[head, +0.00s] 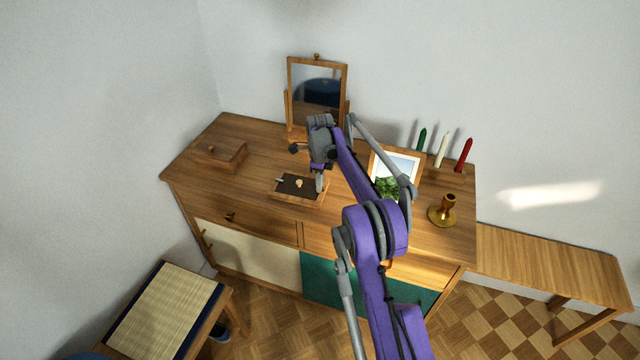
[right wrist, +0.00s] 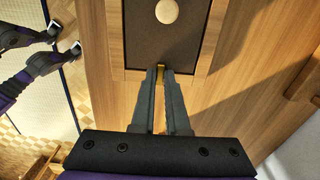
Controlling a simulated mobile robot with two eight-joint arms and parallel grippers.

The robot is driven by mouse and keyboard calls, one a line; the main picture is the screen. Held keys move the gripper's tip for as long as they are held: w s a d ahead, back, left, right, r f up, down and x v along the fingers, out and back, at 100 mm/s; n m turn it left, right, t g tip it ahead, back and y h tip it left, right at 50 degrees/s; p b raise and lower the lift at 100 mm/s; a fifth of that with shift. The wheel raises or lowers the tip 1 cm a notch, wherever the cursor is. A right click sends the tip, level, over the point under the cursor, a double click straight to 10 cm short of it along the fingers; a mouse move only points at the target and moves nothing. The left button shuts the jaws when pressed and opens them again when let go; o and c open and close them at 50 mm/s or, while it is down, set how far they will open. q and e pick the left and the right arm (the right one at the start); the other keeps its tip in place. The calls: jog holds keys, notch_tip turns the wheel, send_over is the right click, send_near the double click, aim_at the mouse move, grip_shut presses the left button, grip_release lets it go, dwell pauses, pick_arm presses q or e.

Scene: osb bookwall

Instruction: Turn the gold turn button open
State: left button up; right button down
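The gold turn button (right wrist: 160,71) shows in the right wrist view as a small gold piece at the edge of a dark panel (right wrist: 138,48) in a wooden frame. My right gripper (right wrist: 160,74) has its fingertips close together on both sides of it, hiding most of it. In the head view the right gripper (head: 319,184) points down at the right part of the small framed panel (head: 284,196) on the dresser. A pale round knob (head: 299,184) sits on the panel. My left gripper (right wrist: 65,38) is at the left of the right wrist view, fingers apart and empty.
The dresser top (head: 250,180) also holds a wooden box (head: 220,153), a mirror (head: 317,92), a picture frame (head: 399,160) and a brass candlestick (head: 444,212). Green, white and red candles (head: 464,155) stand behind. A mat-topped stool (head: 165,310) is front left.

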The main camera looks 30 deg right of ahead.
jog(key=shift+n, duration=0.5)
jog(key=n, duration=0.3)
jog(key=shift+s+a+n, duration=0.1)
jog(key=shift+s+n, duration=0.05)
jog(key=shift+n, duration=0.25)
jog(key=n, duration=0.4)
jog(key=shift+s, duration=0.2)
jog(key=n, duration=0.5)
jog(key=shift+s, duration=0.15)
jog(key=shift+s+n, duration=0.15)
jog(key=shift+n, duration=1.85)
jog(key=c, duration=0.9)
grip_release()
